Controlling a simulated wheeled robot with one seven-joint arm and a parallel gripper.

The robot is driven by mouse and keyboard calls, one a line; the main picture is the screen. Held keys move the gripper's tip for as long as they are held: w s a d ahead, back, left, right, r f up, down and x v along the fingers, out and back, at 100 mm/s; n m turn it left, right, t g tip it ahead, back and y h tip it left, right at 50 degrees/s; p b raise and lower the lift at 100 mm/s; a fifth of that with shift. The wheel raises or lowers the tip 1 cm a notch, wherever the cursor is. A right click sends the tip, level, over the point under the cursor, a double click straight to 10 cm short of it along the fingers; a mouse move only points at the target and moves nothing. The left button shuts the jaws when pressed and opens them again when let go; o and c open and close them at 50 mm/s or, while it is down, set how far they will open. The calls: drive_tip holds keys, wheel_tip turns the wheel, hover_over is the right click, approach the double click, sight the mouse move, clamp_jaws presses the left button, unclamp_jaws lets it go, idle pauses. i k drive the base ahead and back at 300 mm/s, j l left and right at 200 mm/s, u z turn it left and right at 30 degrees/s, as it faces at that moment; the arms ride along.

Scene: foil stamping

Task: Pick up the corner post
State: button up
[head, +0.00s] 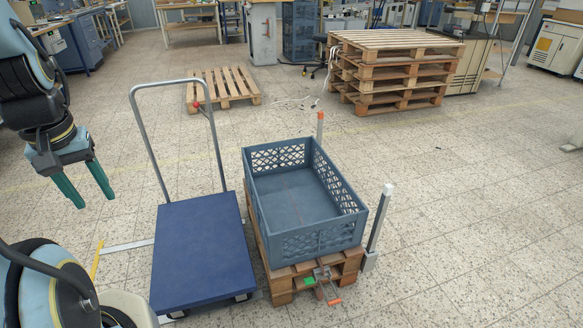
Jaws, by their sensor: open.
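A grey upright post (377,222) with a pale top and a block-like foot stands at the front right corner of a small pallet (281,285). A second thin post (320,126) with an orange top rises behind the crate; its lower part is hidden. I cannot tell which one is the corner post. My gripper (90,198), with two green fingers, is open and empty. It hangs in the air at the left, pointing down and well apart from both posts.
A blue-grey crate (350,228) sits on the small pallet, with a clamp-like tool (327,288) at its front. A blue platform trolley (203,250) with a tall handle stands left of it. Stacked pallets (395,70) and a single pallet (222,88) lie behind. The right floor is clear.

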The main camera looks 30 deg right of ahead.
sight(385, 198)
drive_tip(key=k+l+u, duration=0.15)
drive_tip(key=l+u, duration=0.35)
drive_tip(key=k+l+u, duration=0.2)
drive_tip(key=l+u, duration=0.25)
drive_tip(key=k+l+u, duration=0.3)
drive_tip(key=u, duration=0.2)
drive_tip(key=k+l+u, duration=0.35)
drive_tip(key=u, duration=0.15)
drive_tip(key=k+l+u, duration=0.15)
drive_tip(key=k+u, duration=0.35)
drive_tip(key=k+j+u, duration=0.15)
drive_tip(key=k, duration=2.1)
